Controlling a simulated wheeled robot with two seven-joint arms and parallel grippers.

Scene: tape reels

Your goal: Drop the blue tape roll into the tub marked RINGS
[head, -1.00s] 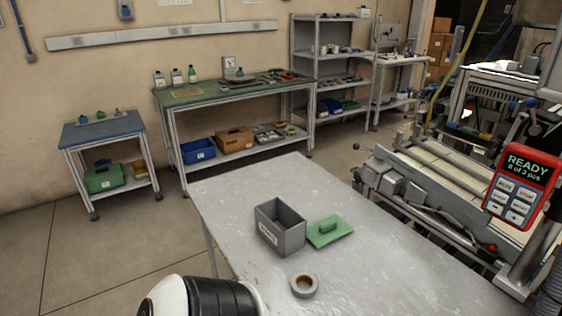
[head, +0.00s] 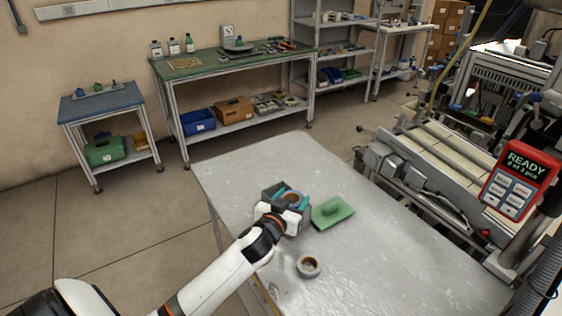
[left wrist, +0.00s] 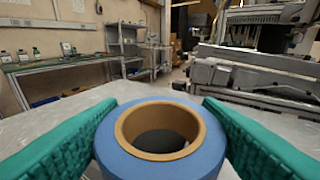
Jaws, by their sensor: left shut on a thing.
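The blue tape roll (left wrist: 160,170), with its brown core, is between the teal finger pads of my left gripper (head: 288,198) in the left wrist view. The roll also shows small in the head view, over the grey tub. My left gripper is shut on it. My right gripper is not in view.
A green lid-like piece with a handle (head: 333,212) lies right of the tub. A grey tape roll with a tan core (head: 309,266) lies flat nearer me. The table's right side (head: 400,255) is clear. A red READY control box (head: 519,178) stands beyond the right edge.

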